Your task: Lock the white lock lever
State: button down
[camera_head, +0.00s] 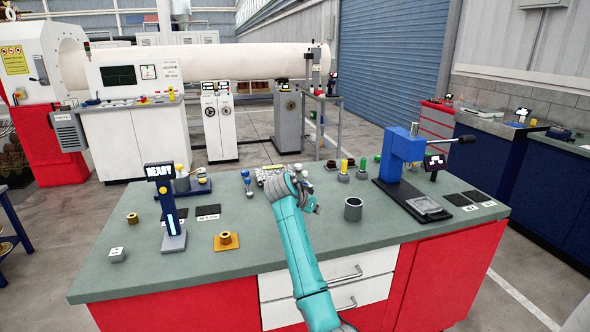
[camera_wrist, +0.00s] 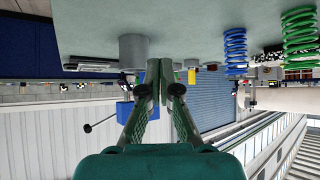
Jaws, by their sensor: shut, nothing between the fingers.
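I cannot make out a white lock lever for certain in either view. My teal arm reaches over the grey-green bench top (camera_head: 320,255), and my gripper (camera_head: 312,205) is above its middle. In the wrist view, which shows the bench upside down, the green fingers of my gripper (camera_wrist: 159,70) are together, with nothing between them. My wrist and arm hide part of the bench behind them in the head view.
A grey cup (camera_head: 353,209) stands right of my gripper, and a blue press (camera_head: 403,148) with a black-handled lever stands farther right. A blue post with a READY display (camera_head: 160,171) and a brass flanged part (camera_head: 226,239) are on the left. The front middle is mostly clear.

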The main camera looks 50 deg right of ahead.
aim_at(304, 173)
jog(key=i+l, duration=0.75)
jog(key=i, duration=0.2)
